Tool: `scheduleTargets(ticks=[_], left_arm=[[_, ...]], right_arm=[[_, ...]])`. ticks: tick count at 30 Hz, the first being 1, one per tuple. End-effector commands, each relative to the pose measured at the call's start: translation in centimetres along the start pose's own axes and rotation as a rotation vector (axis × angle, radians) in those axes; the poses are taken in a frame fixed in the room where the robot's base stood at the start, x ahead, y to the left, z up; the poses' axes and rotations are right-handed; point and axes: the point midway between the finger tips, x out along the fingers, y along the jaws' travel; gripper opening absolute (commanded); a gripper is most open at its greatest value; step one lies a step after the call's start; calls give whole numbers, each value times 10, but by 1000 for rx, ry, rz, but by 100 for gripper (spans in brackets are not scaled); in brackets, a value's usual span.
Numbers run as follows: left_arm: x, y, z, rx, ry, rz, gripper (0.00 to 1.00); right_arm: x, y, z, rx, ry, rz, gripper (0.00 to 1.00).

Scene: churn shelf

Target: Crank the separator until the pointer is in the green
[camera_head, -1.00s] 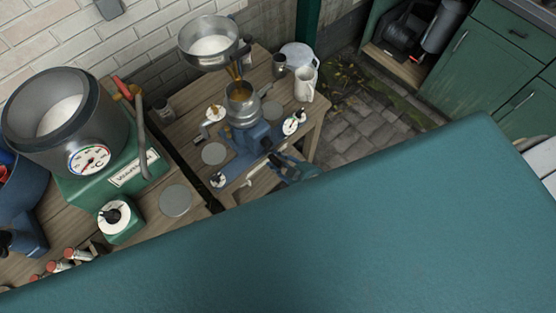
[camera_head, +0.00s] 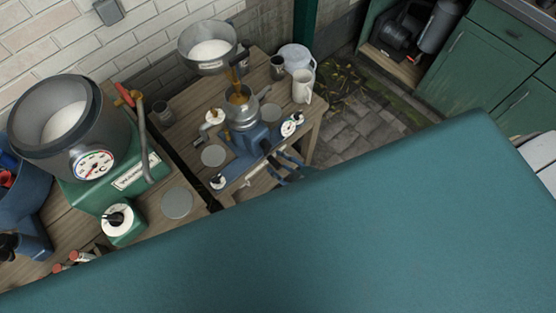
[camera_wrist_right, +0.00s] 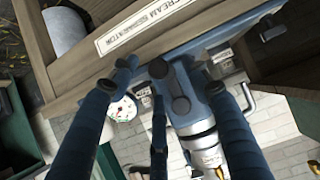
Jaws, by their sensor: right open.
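The blue cream separator (camera_head: 243,138) stands on a wooden table, with a metal bowl and spouts on top. Its round white dial (camera_head: 291,124) is at its right side; the pointer is too small to read. In the right wrist view the dial (camera_wrist_right: 122,108) shows partly behind a finger. My right gripper (camera_head: 279,160) is at the table's front edge, just in front of the separator. In the wrist view its dark blue fingers are spread apart, with blue machine parts (camera_wrist_right: 178,88) beyond them; contact cannot be told. My left gripper is not in view.
A milk-filled supply bowl (camera_head: 208,48) sits above the separator. A white jug (camera_head: 302,86) stands at the table's back right. A green heater with a pot (camera_head: 70,125) and thermometer dial stands left. My teal body hides the foreground.

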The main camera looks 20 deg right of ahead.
Motion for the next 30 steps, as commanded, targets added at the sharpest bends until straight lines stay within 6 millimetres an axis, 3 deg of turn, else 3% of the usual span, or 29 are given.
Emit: scheduleTargets(ticks=[18, 30], left_arm=[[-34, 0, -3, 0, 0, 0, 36], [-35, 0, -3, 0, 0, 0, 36]], right_arm=[[-50, 0, -1, 0, -1, 0, 48], [-52, 0, 1, 0, 0, 0, 48]])
